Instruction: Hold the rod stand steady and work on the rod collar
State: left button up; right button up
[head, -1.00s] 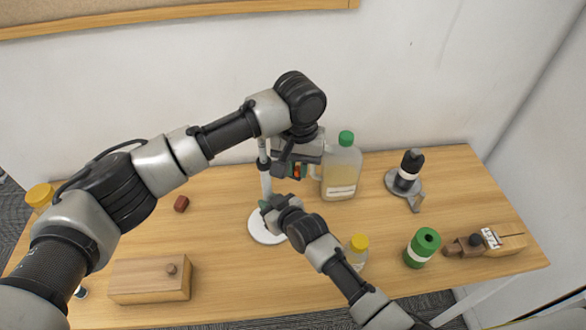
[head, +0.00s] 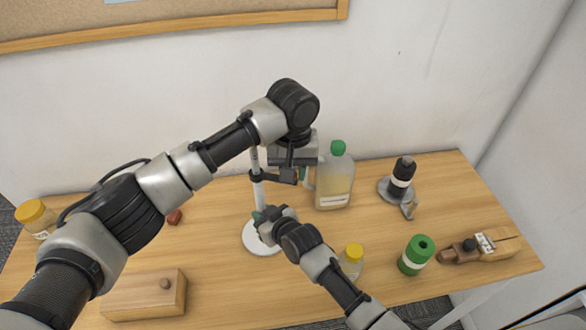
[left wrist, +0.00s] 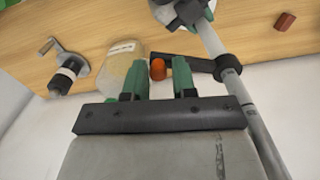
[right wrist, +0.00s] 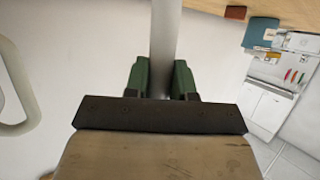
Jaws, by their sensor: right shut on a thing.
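The rod stand has a round white base (head: 256,243) and an upright grey rod (head: 258,192). My right gripper (head: 262,214) is shut on the rod low down, above the base; the rod (right wrist: 165,40) runs between its green fingers (right wrist: 161,78) in the right wrist view. The black rod collar (left wrist: 226,68) is around the rod higher up, with a dark arm reaching sideways to an orange-red knob (left wrist: 158,69). My left gripper (left wrist: 159,78) is open, its green fingertips on either side of the knob with gaps. In the head view my left wrist partly hides the knob.
A green-capped jug (head: 334,180) stands close behind the grippers. A yellow-capped bottle (head: 351,262) stands right of my right gripper. A green cylinder (head: 416,255), a wooden plane-like tool (head: 490,246) and a black-topped device (head: 401,180) are at right. A wooden box (head: 145,295) lies front left.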

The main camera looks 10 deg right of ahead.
pick_arm(q)
jog(key=shift+o, duration=1.3)
jog(key=shift+r, duration=0.15)
notch_tip(320, 180, up, 12)
